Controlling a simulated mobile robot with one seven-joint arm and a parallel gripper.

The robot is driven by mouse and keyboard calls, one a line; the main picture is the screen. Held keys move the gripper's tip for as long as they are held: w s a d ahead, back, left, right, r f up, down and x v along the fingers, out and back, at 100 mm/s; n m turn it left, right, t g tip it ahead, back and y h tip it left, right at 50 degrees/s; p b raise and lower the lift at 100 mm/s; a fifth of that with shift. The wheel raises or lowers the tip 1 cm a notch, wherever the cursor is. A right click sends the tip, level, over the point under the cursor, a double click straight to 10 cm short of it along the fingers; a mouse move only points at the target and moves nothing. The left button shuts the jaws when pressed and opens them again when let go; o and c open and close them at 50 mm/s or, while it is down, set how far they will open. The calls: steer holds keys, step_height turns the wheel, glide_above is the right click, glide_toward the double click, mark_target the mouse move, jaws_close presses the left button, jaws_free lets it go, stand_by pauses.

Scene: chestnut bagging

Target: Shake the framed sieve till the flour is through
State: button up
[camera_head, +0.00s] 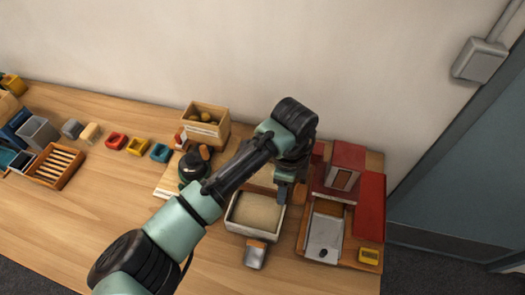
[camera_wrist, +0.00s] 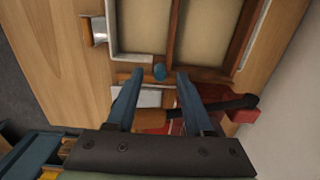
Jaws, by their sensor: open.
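A pale-rimmed tray (camera_head: 231,225) filled with beige, flour-like material stands near the bench's front edge. In the wrist view its white wall (camera_wrist: 112,35) borders a beige surface. Beside it, a brown wooden frame (camera_wrist: 172,35) encloses another beige surface, apparently the framed sieve; whether it rests on the tray I cannot tell. A small blue peg (camera_wrist: 160,72) is at the frame's near edge. My gripper (camera_head: 283,197) is over the tray's right side. In the wrist view my gripper (camera_wrist: 156,75) is open and empty, its blue fingertips either side of the peg, apparently not touching it.
A metal scoop (camera_head: 255,257) lies in front of the tray. A red-and-white station (camera_head: 343,172) with a grey plate (camera_head: 325,238) stands right. A wooden box (camera_head: 206,127) of round brown things, a dark green pot (camera_head: 193,168) and a slatted tray (camera_head: 55,166) stand left. The front left bench is clear.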

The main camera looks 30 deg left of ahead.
steer(key=shift+f, duration=0.1)
steer(key=shift+f+b, duration=0.55)
steer(key=shift+f, duration=0.35)
